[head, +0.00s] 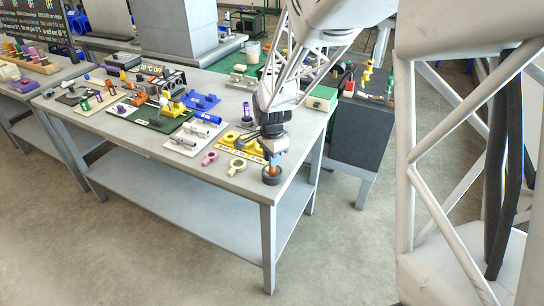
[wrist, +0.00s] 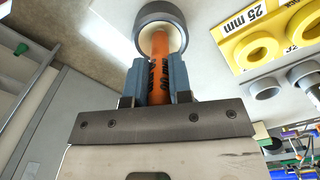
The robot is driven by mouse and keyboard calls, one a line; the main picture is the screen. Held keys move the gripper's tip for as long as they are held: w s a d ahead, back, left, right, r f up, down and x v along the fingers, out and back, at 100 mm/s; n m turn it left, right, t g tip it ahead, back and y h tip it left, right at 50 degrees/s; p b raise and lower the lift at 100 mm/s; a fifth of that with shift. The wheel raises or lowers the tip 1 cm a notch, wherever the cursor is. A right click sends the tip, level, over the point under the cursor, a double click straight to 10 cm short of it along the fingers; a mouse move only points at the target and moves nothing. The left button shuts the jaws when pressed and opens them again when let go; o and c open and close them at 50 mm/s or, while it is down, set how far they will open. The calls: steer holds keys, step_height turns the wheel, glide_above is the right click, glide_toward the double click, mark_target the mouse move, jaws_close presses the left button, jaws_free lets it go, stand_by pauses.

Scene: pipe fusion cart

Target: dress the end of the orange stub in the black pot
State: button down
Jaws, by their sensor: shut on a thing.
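My gripper (wrist: 158,78) is shut on the orange stub (wrist: 159,45), which sits between its blue fingers with dark lettering on its side. In the head view my gripper (head: 273,160) is at the near right corner of the cart top. The black pot (wrist: 147,10) is a dark round ring with a pale inside in the wrist view. The stub's far end overlaps the pot's opening there. In the head view the pot (head: 271,180) stands near the table's corner, with the orange stub end at its mouth. How deep the end sits is not clear.
A yellow holder marked 25 mm (wrist: 240,45) and a grey ring (wrist: 264,89) lie right of the pot in the wrist view. In the head view a pink ring (head: 210,157) and a cream ring (head: 237,165) lie left. The table edge (head: 268,203) is close.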

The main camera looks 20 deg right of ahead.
steer(key=shift+f, duration=0.35)
stand_by(0.4)
steer(key=shift+n, duration=1.7)
steer(key=m, duration=0.3)
steer(key=shift+m, duration=1.9)
